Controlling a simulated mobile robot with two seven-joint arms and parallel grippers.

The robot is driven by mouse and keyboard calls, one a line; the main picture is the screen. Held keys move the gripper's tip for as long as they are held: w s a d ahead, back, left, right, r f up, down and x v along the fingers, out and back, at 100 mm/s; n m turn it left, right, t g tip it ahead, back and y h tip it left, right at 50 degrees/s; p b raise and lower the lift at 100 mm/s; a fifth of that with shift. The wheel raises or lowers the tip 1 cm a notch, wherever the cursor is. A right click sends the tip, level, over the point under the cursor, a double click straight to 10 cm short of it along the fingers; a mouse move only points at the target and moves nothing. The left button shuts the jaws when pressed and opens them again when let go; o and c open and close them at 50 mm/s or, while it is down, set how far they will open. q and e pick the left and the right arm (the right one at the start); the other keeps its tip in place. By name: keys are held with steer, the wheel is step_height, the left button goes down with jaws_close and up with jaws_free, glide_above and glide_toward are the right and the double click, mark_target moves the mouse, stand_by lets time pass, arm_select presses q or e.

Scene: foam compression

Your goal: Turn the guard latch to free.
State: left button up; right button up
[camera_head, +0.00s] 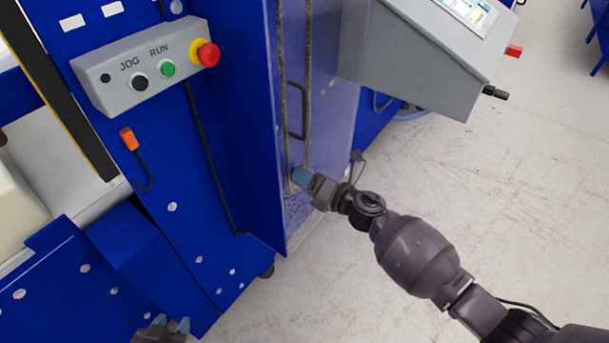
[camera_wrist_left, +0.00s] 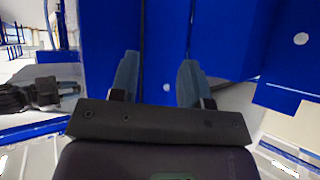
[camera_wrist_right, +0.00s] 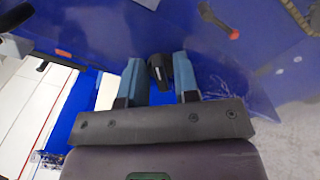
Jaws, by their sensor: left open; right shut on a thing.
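The guard latch shows in the right wrist view as a small black knob (camera_wrist_right: 161,70) with a pale mark. It sits between the two blue fingertips of my right gripper (camera_wrist_right: 160,82), which is shut on it. In the head view my right gripper (camera_head: 303,177) is at the lower edge of the tall guard door (camera_head: 325,90), and its fingers hide the latch. My left gripper (camera_head: 171,328) is low at the bottom edge of the head view. In the left wrist view its two fingers (camera_wrist_left: 158,82) are apart with nothing between them.
A grey box (camera_head: 145,68) with JOG and RUN buttons and a red stop button (camera_head: 208,54) is on the blue machine at left. A black door handle (camera_head: 298,110) is above my right gripper. A grey console (camera_head: 425,55) juts out at right. Floor (camera_head: 520,180) is clear.

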arm_select(q)
steer(key=s+r+p, duration=0.1)
steer(key=p, duration=0.1)
steer(key=shift+a+r+p, duration=0.2)
steer(key=shift+p, duration=0.1)
arm_select(e)
steer(key=m, duration=0.7)
steer(key=shift+f+m, duration=0.1)
steer(key=shift+m, duration=0.3)
arm_select(q)
steer(key=shift+w+d+r, duration=0.1)
steer(key=shift+w+r, duration=0.25)
steer(key=shift+w, duration=0.05)
arm_select(e)
steer(key=o, duration=0.6)
arm_select(q)
steer(key=shift+r+p, duration=0.3)
steer(key=shift+r, duration=0.05)
arm_select(e)
steer(key=shift+v, duration=5.45)
